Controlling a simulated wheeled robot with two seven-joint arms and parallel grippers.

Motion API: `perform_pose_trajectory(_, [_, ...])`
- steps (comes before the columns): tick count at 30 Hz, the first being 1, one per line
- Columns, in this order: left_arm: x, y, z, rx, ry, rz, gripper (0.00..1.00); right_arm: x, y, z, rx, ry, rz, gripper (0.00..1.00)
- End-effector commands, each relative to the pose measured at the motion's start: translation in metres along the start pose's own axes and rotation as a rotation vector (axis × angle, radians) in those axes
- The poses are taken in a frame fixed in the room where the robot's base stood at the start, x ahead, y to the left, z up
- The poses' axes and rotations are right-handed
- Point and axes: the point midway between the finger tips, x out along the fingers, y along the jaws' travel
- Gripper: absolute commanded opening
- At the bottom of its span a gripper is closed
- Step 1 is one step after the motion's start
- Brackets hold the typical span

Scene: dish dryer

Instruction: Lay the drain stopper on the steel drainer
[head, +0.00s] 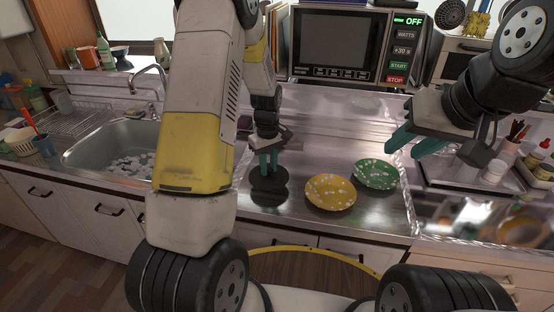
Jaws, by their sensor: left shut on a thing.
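The drain stopper is a dark round disc (268,183) in the middle of the head view.
A yellow spotted plate (330,192) and a green spotted plate (375,174) lie right of the stopper. The sink (100,155) is at the left, partly hidden by my arm. A microwave (345,45) stands behind. Steel in front of the microwave is clear.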

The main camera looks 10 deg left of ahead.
Motion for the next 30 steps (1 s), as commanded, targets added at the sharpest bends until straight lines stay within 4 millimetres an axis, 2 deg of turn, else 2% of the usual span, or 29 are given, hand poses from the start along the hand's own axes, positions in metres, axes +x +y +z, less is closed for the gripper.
perform_pose_trajectory(6, [0.029,-0.001,0.000,-0.002,-0.002,-0.002,0.00,0.000,0.000,0.000,0.000,0.000,0.000,0.36])
perform_pose_trajectory(17, [0.034,-0.001,0.000,0.000,-0.001,0.000,0.00,0.000,0.000,0.000,0.000,0.000,0.000,0.36])
perform_pose_trajectory(18, [0.034,-0.001,0.000,0.000,0.000,0.000,0.26,0.000,0.000,0.000,0.000,0.000,0.000,0.36])
perform_pose_trajectory(21, [0.034,-0.001,0.000,0.000,0.000,0.000,0.44,0.000,0.000,0.000,0.000,0.000,0.000,0.36])
perform_pose_trajectory(30, [0.033,-0.001,0.000,0.000,0.000,0.000,0.44,0.000,0.000,0.000,0.000,0.000,0.000,0.36])
